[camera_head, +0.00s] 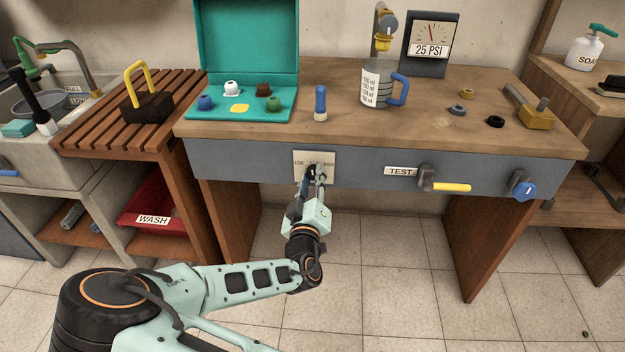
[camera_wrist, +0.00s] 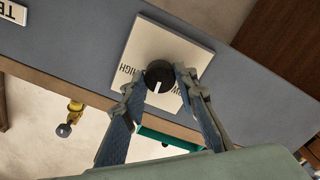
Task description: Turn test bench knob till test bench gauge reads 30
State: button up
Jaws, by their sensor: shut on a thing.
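The test bench gauge (camera_head: 432,32) stands at the back of the bench, and its plate reads 25 PSI under a dial with a red needle. A round black knob with a white pointer mark (camera_wrist: 158,76) sits on a pale square plate (camera_head: 300,157) on the bench's grey front. The plate is marked LOW and HIGH and also shows in the wrist view (camera_wrist: 150,42). My gripper (camera_wrist: 160,82) is shut on this knob, one finger on each side. In the head view my gripper (camera_head: 315,180) hides most of the knob.
To the right on the front are a TEST label (camera_head: 400,171), a yellow-handled lever (camera_head: 450,187) and a blue valve knob (camera_head: 523,189). A measuring jug (camera_head: 375,84), blue-topped bottle (camera_head: 320,102) and teal case (camera_head: 246,45) stand on the bench. Open floor lies below.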

jog(key=shift+m, duration=0.6)
jog(key=o, duration=1.1)
jog(key=shift+o, duration=0.2)
jog(key=shift+s, duration=0.15)
jog(key=s, duration=1.1)
jog(key=shift+s+a, duration=0.2)
jog(key=shift+s, duration=0.2)
